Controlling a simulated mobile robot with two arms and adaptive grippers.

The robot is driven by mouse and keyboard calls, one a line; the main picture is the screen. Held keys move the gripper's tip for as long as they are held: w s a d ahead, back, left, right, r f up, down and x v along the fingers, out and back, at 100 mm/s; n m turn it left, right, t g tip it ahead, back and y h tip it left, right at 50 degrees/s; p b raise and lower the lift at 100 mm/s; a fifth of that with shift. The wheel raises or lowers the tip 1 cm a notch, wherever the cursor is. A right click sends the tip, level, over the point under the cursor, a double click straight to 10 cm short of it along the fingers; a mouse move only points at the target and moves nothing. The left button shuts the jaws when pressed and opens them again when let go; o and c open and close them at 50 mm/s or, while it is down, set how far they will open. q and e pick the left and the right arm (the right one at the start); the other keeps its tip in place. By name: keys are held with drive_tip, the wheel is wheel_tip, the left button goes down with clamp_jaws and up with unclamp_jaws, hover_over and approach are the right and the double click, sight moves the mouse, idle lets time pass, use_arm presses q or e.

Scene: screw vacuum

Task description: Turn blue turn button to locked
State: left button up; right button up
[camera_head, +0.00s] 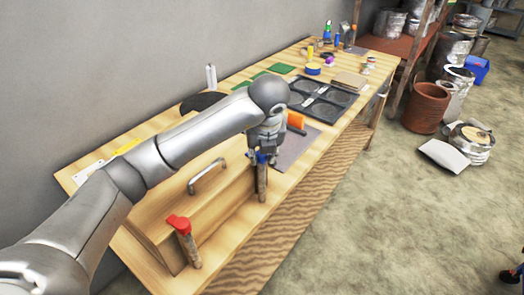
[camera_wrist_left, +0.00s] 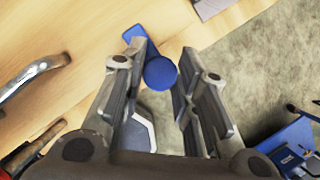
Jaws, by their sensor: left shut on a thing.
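The blue turn button (camera_head: 262,158) sits on top of an upright post (camera_head: 261,183) at the front corner of a wooden box on the workbench. My left gripper (camera_head: 264,150) reaches down over it, shut on it. In the left wrist view, the blue button (camera_wrist_left: 160,73) has a round knob and a flat lever pointing up and left, and it lies between the fingers of my left gripper (camera_wrist_left: 163,62). The fingers partly hide the button in the head view. My right gripper is not in view.
A red turn button (camera_head: 178,224) tops a similar post at the box's near end. A metal handle (camera_head: 207,176) stands on the box. An orange object (camera_head: 296,120) and a dark tray (camera_head: 323,98) lie farther along the bench. Open floor is to the right.

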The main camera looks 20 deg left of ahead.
use_arm(q)
drive_tip(key=o, duration=1)
drive_tip(key=shift+r, duration=0.1)
drive_tip(key=v, duration=1.2)
